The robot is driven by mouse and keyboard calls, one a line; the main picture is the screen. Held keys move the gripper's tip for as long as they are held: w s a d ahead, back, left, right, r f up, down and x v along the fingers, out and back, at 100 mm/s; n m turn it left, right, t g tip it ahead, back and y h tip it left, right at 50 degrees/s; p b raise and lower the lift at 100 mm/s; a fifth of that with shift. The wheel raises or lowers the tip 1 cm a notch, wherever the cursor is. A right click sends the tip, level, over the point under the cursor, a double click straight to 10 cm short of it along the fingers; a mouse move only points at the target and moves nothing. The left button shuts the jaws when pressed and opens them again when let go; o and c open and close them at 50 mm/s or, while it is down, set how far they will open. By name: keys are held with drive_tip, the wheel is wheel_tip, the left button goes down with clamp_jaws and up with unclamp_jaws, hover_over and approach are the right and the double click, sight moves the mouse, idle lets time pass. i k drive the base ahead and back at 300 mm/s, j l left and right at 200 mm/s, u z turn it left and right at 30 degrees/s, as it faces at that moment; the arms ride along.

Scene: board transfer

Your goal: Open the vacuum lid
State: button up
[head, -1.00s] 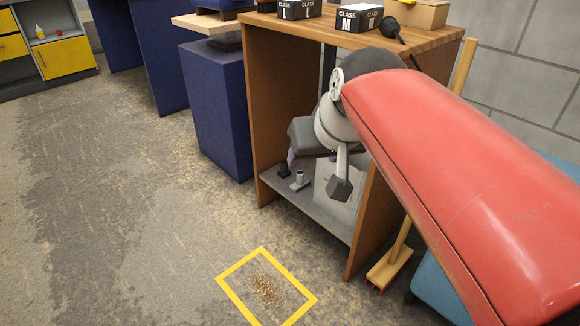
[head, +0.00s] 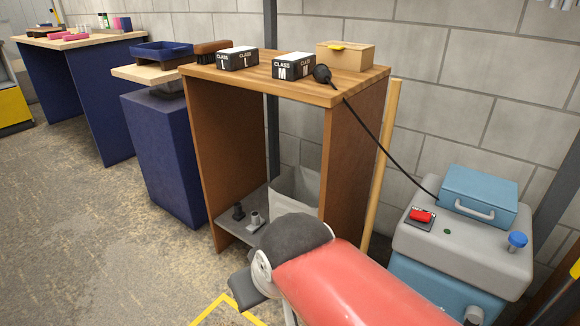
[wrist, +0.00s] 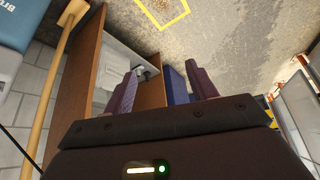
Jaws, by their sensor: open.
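The vacuum (head: 450,250) stands at the right of the head view, a grey body on a blue lower part. Its blue lid (head: 480,190) is closed on top and has a pale handle (head: 474,211) on its front. A red switch (head: 421,216) and a blue knob (head: 517,241) flank the lid. In the wrist view my gripper (wrist: 163,92) is open and empty, its two dark fingers apart. My gripper is away from the lid, by the wooden cabinet; its fingers are hidden in the head view. A blue corner of the vacuum also shows in the wrist view (wrist: 10,45).
The wooden cabinet (head: 355,150) carries two class boxes (head: 292,67), a cardboard box (head: 345,56) and a black nozzle (head: 322,74). A black hose runs from the nozzle to the vacuum. A broom handle (head: 381,170) stands between cabinet and vacuum. Floor at left is clear.

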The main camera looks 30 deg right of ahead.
sight(489, 199)
drive_tip(key=z, duration=2.3)
